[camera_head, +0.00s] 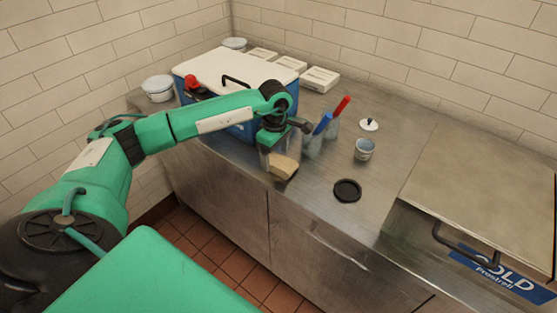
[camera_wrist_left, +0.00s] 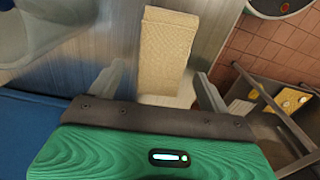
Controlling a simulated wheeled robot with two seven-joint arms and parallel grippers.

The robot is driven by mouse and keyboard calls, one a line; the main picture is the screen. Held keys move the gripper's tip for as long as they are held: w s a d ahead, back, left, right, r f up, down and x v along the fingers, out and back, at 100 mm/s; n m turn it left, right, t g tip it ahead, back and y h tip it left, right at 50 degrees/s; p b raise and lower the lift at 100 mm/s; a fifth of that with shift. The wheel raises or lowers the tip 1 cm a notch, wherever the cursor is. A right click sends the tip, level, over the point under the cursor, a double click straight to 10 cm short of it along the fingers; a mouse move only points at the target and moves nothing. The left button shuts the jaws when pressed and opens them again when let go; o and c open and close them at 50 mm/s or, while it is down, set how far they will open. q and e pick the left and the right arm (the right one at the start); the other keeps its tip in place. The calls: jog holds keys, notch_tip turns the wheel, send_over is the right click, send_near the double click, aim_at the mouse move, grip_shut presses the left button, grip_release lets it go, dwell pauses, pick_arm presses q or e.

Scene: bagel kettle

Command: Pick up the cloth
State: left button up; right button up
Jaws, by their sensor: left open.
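The cloth (camera_head: 284,169) is a folded beige strip near the front edge of the steel counter, below my left gripper in the head view. In the left wrist view the cloth (camera_wrist_left: 166,48) runs up from between the fingertips. My left gripper (camera_wrist_left: 158,86) is open, with one finger on each side of the cloth's near end and a gap beside it. In the head view the left gripper (camera_head: 281,155) points down over the cloth and hides part of it. I cannot tell whether the fingers touch it. My right gripper is not in view.
A blue cooler with a white lid (camera_head: 230,65) stands behind my left arm. Red (camera_head: 341,106) and blue (camera_head: 322,124) tipped bottles stand right of the gripper. A small cup (camera_head: 364,150) and a black lid (camera_head: 347,190) lie further right. The counter between them is clear.

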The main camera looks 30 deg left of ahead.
pick_arm(q)
jog(key=shift+f, duration=0.7)
jog(key=c, duration=1.1)
jog(key=shift+o, duration=0.2)
jog(key=shift+r, duration=0.1)
